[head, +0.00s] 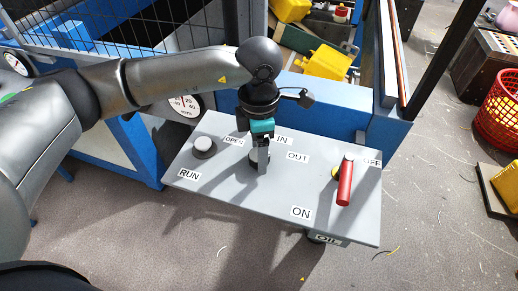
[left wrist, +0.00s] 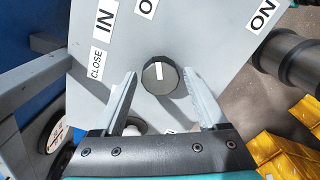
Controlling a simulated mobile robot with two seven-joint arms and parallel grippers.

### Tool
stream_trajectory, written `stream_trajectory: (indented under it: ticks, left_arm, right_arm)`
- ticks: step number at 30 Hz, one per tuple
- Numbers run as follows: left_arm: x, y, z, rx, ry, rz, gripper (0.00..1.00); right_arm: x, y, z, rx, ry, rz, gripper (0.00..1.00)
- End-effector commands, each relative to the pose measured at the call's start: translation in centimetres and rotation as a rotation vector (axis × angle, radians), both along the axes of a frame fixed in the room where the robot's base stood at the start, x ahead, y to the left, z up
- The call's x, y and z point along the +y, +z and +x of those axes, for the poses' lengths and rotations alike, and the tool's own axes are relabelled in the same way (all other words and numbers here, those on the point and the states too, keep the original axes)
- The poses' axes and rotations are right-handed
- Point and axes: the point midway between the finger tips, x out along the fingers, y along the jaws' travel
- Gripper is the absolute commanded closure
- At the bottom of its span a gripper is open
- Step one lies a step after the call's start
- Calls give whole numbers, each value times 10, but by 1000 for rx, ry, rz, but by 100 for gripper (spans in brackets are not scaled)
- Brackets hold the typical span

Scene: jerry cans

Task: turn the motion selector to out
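The motion selector (left wrist: 160,76) is a dark round knob with a white mark, on the grey sloping panel (head: 240,205). In the left wrist view the mark points up, roughly toward a cut-off label starting with O (left wrist: 147,6). The IN label (left wrist: 104,20) is up and left of the knob. In the head view the OUT label (head: 297,156) is right of the knob, which my gripper largely hides. My left gripper (head: 262,165) is over the knob, open, with one finger on each side and visible gaps to it. My right gripper is not in view.
A white button (head: 203,144) is at the panel's left by RUN. A red lever (head: 345,183) stands at the right between ON and OFF. A blue frame with a round gauge (head: 186,103) is behind the panel. A red basket (head: 503,108) is far right. Open floor is in front.

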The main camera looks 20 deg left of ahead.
Motion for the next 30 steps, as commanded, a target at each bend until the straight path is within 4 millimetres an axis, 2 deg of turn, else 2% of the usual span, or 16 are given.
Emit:
stream_trajectory:
  ticks: [3, 10, 14, 17, 24, 30]
  left_arm:
    - [0, -1, 0, 1, 1, 0, 13]
    - [0, 0, 0, 3, 2, 1, 13]
    - [0, 10, 0, 0, 2, 1, 13]
    - [0, 26, 0, -3, 1, -1, 13]
    - [0, 85, 0, -4, 1, 0, 13]
    - [0, 126, 0, -2, 1, 0, 13]
  right_arm:
    - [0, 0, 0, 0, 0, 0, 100]
    - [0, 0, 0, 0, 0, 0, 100]
    - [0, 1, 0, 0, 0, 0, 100]
    - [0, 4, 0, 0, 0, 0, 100]
    - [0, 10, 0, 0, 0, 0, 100]
    - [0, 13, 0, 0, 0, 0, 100]
